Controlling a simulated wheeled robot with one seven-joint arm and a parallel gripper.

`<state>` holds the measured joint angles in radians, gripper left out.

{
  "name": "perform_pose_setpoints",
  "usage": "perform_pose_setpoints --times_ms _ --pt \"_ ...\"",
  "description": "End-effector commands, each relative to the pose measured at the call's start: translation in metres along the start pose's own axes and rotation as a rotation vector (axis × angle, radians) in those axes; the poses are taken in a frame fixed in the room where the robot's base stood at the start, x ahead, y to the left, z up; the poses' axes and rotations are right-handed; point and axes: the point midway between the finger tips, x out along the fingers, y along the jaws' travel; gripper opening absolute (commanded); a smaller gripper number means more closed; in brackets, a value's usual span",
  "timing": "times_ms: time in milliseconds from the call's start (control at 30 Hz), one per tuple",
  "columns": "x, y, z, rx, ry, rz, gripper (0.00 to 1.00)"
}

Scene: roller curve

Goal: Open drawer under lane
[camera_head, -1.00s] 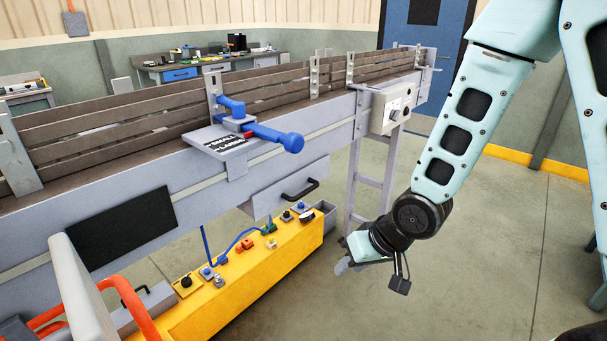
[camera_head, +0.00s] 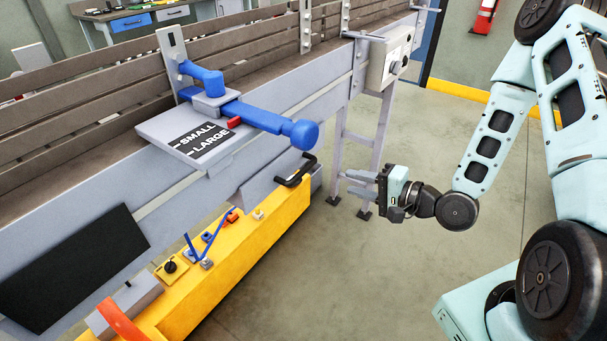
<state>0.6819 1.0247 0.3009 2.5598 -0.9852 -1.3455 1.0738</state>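The grey drawer (camera_head: 258,184) hangs under the conveyor lane (camera_head: 300,108), above the yellow panel. Its black bar handle (camera_head: 296,170) sticks out toward the right. The drawer is seen at a steep angle and looks pushed in. My gripper (camera_head: 352,184) is right of the handle, apart from it, in front of the lane's leg. Its two grey fingers point left toward the drawer side, with a gap between them and nothing held. The lower part of the drawer is hidden behind the yellow panel.
A blue lever (camera_head: 262,118) on a plate marked SMALL and LARGE (camera_head: 200,140) juts out above the drawer. The yellow panel (camera_head: 240,245) with knobs and blue cable is below. A grey control box (camera_head: 390,62) hangs on the lane. The floor (camera_head: 370,270) at right is clear.

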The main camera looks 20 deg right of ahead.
Motion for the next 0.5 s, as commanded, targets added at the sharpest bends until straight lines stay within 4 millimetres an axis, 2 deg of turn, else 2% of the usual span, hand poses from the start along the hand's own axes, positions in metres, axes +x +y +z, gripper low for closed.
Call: perform_pose_setpoints --times_ms 33,100,500 --pt "0.009 0.006 0.001 -0.005 -0.005 -0.003 0.33" --pt "0.023 -0.001 0.002 -0.004 -0.006 -0.002 0.33" --pt "0.106 -0.002 0.001 -0.003 -0.003 0.0 0.33"
